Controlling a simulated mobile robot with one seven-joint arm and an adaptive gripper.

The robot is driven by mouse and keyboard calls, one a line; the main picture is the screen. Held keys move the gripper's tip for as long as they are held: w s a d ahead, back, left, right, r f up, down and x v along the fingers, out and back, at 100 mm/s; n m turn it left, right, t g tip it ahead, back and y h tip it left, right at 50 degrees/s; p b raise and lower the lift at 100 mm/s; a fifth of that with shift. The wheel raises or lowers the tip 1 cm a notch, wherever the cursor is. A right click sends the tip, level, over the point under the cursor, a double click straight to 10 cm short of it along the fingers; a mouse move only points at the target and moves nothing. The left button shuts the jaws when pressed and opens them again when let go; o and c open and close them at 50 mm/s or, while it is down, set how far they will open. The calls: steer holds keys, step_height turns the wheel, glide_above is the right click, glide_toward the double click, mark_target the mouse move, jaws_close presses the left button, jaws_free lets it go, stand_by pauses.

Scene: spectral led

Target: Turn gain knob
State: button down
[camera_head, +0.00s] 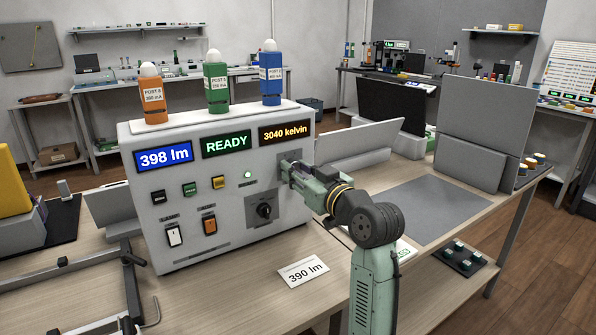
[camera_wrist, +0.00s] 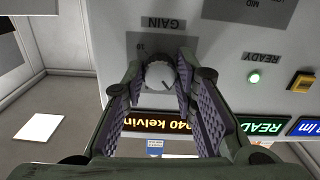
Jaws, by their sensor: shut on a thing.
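The grey gain knob (camera_wrist: 160,76) is on the front panel of the white instrument (camera_head: 160,240), under an upside-down GAIN label (camera_wrist: 163,23) in the wrist view. My gripper (camera_wrist: 160,72) is shut on the knob, one finger on each side. In the head view my gripper (camera_head: 288,168) reaches the panel from the right and hides the knob. The displays read 398 lm (camera_head: 164,156), READY (camera_head: 226,144) and 3040 kelvin (camera_head: 286,133). A card (camera_head: 303,271) on the bench reads 390 lm.
A black rotary knob (camera_head: 264,210) sits just below my gripper. Orange (camera_head: 152,95), green (camera_head: 216,88) and blue (camera_head: 270,80) posts stand on the instrument. A grey mat (camera_head: 435,208) and upright grey panels (camera_head: 485,120) are to the right. A metal frame (camera_head: 130,275) lies left.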

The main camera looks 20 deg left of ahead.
steer(key=n+b, duration=0.2)
steer(key=shift+n, duration=0.3)
steer(key=c, duration=1.3)
jaws_free()
steer(key=v, duration=1.2)
